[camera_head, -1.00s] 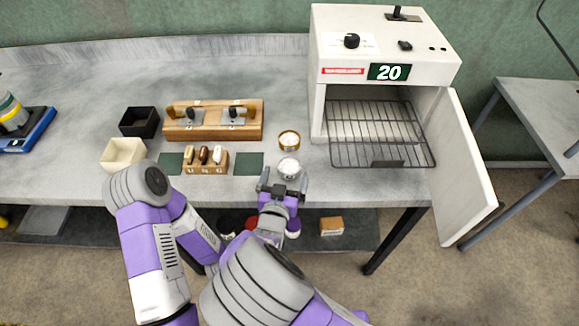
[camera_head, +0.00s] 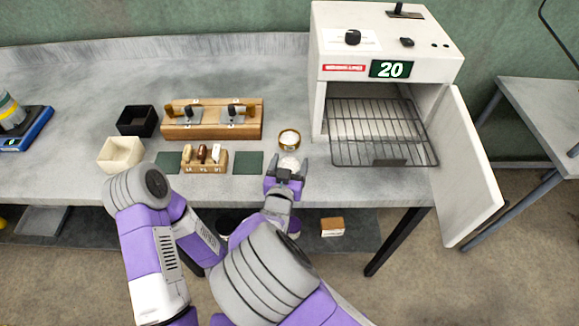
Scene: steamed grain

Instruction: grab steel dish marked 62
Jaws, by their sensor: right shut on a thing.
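A small round steel dish (camera_head: 289,162) with pale contents is near the front edge of the bench, in front of the oven's left side. My right gripper (camera_head: 286,174) is at its near side, with its fingers around it, shut on the dish. The fingers hide much of the dish, and no 62 marking can be read. A brass-rimmed dish (camera_head: 289,139) with white contents stands just behind it. My left arm comes in at the lower left; its gripper is not in view.
A white oven (camera_head: 385,50) showing 20 stands right, its door (camera_head: 468,170) open and wire rack (camera_head: 375,120) pulled out. A wooden block with handles (camera_head: 213,130), a small stamp rack (camera_head: 204,168), black box (camera_head: 138,119) and cream box (camera_head: 121,153) lie left. Bare bench remains right of the gripper.

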